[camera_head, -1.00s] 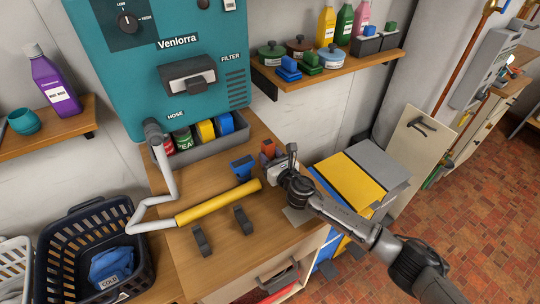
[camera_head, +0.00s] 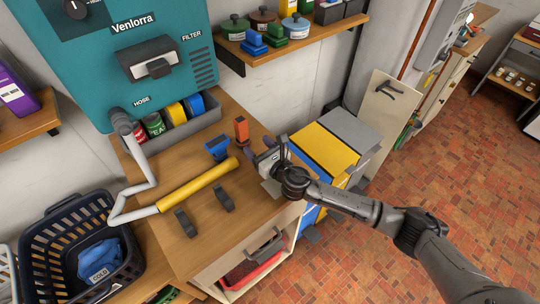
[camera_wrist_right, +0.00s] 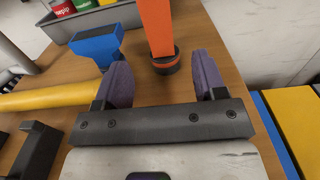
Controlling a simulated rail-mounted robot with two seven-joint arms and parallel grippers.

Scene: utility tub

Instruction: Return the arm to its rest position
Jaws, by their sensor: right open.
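My right arm comes in from the right in the head view. My right gripper (camera_head: 266,158) is over the right end of the wooden counter (camera_head: 150,240). In the right wrist view the gripper (camera_wrist_right: 164,82) has its two purple-grey fingers spread wide with nothing held between them. An orange upright thing with a dark base (camera_head: 241,130) stands on the counter just beyond the fingertips; it also shows in the wrist view (camera_wrist_right: 157,28), apart from both fingers. A blue thing (camera_head: 217,148) stands to its left. My left gripper is not in view.
A yellow tube on a white hose (camera_head: 197,184) and two dark brackets (camera_head: 224,198) are on the counter. A grey bin (camera_head: 190,132) holds cans. A dark basket (camera_head: 130,262) is at lower left. Yellow and grey boxes (camera_head: 325,148) are right of the counter. Brick floor at right is open.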

